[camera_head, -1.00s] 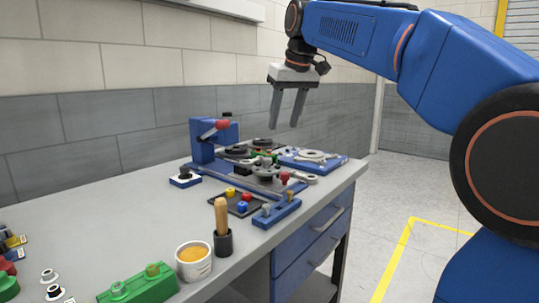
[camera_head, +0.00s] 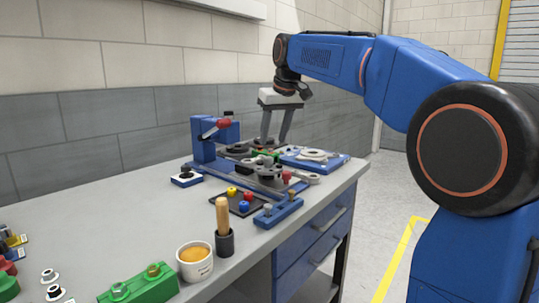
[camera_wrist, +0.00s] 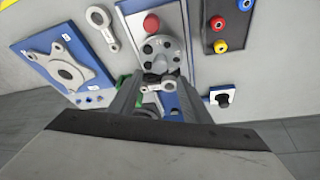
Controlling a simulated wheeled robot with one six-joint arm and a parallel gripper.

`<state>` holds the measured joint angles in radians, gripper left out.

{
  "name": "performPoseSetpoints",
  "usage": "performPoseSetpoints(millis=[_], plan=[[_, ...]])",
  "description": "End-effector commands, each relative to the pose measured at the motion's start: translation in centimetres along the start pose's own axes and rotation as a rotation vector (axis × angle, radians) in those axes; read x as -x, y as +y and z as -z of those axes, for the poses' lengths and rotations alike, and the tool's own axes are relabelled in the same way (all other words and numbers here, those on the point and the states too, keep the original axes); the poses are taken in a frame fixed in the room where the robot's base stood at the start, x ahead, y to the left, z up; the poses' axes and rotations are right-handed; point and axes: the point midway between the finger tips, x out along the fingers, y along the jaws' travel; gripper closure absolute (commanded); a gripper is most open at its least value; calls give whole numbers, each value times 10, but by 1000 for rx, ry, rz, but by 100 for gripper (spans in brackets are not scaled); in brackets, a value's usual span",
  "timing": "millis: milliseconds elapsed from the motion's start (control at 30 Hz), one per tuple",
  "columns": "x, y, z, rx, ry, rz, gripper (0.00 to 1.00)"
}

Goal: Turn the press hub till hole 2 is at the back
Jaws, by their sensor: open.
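The press hub (camera_wrist: 162,54), a round grey disc with several dark holes, shows in the wrist view on the blue press base (camera_wrist: 126,6). It is small in the head view (camera_head: 266,169), on the bench fixture. I cannot read its hole numbers. My gripper (camera_head: 274,141) is open and points down over the back of the fixture. In the wrist view my gripper (camera_wrist: 156,84) has its two fingers spread near the hub, with nothing seen held between them. A grey link-shaped part (camera_wrist: 157,86) shows between the fingers.
A red knob (camera_wrist: 151,22) stands close to the hub. A blue plate with a white flange (camera_head: 312,155) lies to the right. The press post with its red-knobbed lever (camera_head: 205,140) stands left. A dark tray (camera_head: 232,207) with coloured pegs is in front.

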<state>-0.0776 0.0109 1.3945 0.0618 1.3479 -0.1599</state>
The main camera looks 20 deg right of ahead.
Motion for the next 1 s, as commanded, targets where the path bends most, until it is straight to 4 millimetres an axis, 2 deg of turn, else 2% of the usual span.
performPoseSetpoints(millis=[200,400,600,867,933,1000], plan=[[-39,0,0,0,-2,0,56],[-64,0,0,0,-2,0,56],[-75,0,0,0,-1,0,56],[-76,0,0,0,0,0,56],[-76,0,0,0,0,0,68],[-76,0,0,0,0,0,85]])
